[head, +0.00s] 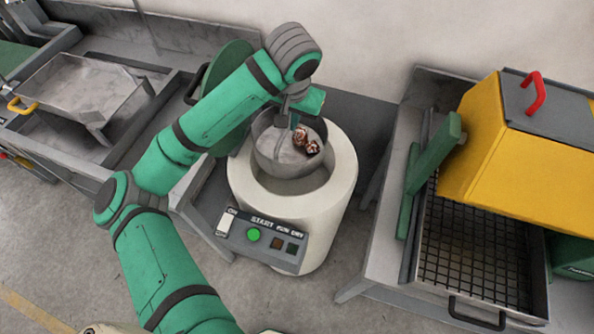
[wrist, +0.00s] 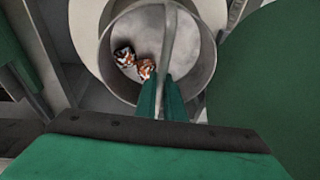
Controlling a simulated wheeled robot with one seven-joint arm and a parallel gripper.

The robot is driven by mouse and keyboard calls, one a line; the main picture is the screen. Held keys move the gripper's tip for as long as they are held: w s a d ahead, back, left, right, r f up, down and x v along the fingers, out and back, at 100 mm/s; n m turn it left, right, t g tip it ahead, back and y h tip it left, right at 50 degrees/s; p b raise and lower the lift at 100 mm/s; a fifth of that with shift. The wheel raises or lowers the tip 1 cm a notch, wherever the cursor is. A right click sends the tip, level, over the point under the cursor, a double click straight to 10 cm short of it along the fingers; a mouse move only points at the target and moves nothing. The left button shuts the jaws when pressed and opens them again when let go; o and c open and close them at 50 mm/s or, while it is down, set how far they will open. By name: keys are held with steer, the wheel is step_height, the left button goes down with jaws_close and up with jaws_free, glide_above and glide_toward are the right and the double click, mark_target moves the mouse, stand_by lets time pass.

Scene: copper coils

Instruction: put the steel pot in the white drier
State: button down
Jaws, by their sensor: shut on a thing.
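The steel pot (head: 283,160) is a round grey metal vessel with a few copper coils (head: 307,142) lying inside it. The white drier (head: 340,193) is an open-topped round drum, and the pot is over its opening, with its lower part inside or just above the mouth; I cannot tell how deep. My gripper (head: 293,121) is above the pot and shut on it. In the wrist view the fingers (wrist: 165,97) close on a thin metal bar (wrist: 168,45) across the pot (wrist: 203,70), with the coils (wrist: 146,68) to its left.
A control panel with a green button (head: 253,234) is on the drier's front. A round green lid (head: 232,72) stands open behind left. A yellow machine (head: 520,150) with a mesh tray (head: 475,255) stands right. A metal bench with a tilted tray (head: 80,92) stands left.

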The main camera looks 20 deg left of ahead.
mark_target(293, 155)
step_height(293, 155, down, 19)
steer(key=shift+w, duration=0.3)
steer(key=c, duration=1.9)
jaws_free()
steer(key=shift+f, duration=0.1)
steer(key=shift+o, duration=0.2)
steer(key=shift+d, duration=0.1)
steer(key=v, duration=1.2)
steer(key=shift+s, duration=0.1)
